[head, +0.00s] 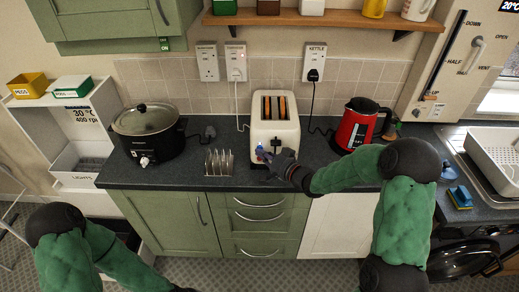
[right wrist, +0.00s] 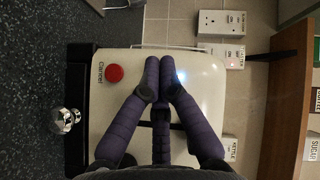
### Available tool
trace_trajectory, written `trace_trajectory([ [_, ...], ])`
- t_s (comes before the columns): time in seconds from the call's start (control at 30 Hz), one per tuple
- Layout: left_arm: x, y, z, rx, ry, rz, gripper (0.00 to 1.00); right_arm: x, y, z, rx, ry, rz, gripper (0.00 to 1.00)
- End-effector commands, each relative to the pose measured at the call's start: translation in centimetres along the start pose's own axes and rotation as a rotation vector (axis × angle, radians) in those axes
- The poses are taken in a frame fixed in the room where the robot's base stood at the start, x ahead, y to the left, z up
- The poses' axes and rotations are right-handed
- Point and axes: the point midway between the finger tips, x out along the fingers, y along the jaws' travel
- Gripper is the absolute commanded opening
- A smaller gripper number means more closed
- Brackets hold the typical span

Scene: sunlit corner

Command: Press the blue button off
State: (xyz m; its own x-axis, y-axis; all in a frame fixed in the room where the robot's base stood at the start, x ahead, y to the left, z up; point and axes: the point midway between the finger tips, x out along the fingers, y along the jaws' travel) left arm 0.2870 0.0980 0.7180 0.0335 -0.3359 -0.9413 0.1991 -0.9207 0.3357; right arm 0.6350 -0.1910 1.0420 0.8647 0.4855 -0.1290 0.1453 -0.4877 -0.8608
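The cream toaster (head: 276,132) stands on the dark worktop with browned slices in its slots. A blue-white glow, which I take for the blue button (head: 259,148), shows low on its front. My left gripper is out of view, below the picture.
A metal toast rack (head: 219,163) stands left of the toaster, with a black slow cooker (head: 147,130) beyond it. A red kettle (head: 355,125) stands to the right, behind my right arm. Wall sockets (head: 236,62) and a shelf (head: 310,19) are above. A chrome knob (right wrist: 62,120) projects nearby.

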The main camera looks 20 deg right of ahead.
Motion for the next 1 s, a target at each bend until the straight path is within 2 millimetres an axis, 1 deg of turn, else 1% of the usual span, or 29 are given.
trace_trajectory([
  [0.3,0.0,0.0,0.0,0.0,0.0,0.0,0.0,0.0,0.0,0.0,0.0,0.0,0.0,0.0],
  [0.6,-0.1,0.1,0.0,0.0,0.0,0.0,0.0,-0.7,-0.3,0.6,0.001,0.0,0.0,0.0],
  [0.87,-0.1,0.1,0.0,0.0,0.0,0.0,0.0,-0.7,-0.3,0.7,0.0,0.0,0.0,0.0],
  [1.0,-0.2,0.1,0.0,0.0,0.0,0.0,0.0,-1.2,-0.5,1.1,0.001,-0.001,0.0,0.0],
])
